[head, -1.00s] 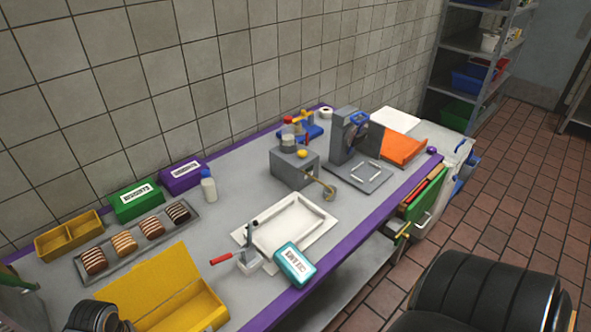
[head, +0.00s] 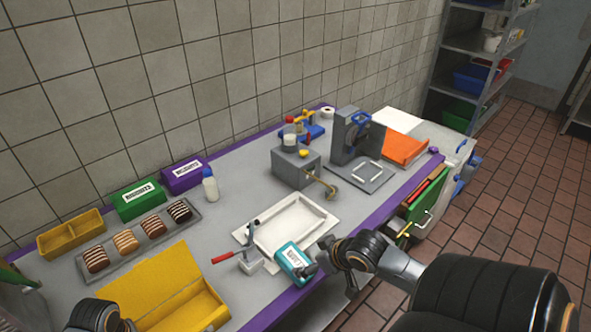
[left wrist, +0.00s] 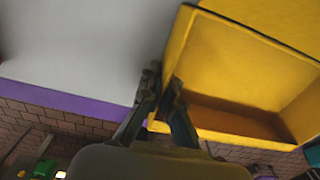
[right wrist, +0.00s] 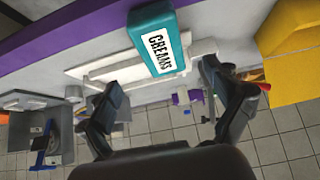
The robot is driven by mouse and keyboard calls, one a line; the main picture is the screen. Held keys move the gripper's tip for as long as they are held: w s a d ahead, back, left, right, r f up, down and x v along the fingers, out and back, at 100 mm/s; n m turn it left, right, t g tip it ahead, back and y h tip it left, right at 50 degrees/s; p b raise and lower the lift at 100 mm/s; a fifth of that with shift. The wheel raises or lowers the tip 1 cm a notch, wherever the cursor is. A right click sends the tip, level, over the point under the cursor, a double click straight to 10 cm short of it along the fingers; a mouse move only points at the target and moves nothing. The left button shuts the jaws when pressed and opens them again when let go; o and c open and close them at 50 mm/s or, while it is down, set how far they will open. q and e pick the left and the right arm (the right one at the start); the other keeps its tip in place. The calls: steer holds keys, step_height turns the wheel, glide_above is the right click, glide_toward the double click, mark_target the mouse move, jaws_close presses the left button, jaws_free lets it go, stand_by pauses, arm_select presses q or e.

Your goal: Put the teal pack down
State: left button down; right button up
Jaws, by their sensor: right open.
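The teal pack (head: 293,262), with a white label, lies at the front edge of the table, beside the white tray. My right gripper (head: 318,262) is close to the pack's right side in the head view. In the right wrist view its fingers (right wrist: 160,78) are wide apart, with the pack ahead of them; I cannot tell whether they touch it. My left gripper (left wrist: 164,78) is by the yellow box's edge, its fingers close together with a narrow gap; its grip is unclear.
The white tray (head: 322,212) lies behind the pack. A red-handled lever tool (head: 250,262) stands just left of it. The open yellow box (head: 205,308) is at the front left. A grey machine (head: 296,168) stands behind the tray. Some grey tabletop is clear in the middle.

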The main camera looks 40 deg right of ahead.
mark_target(298, 262)
steer(key=x, duration=1)
steer(key=shift+s, duration=0.1)
steer(key=c, duration=1.4)
step_height(298, 262, up, 10)
steer(key=shift+r, duration=0.1)
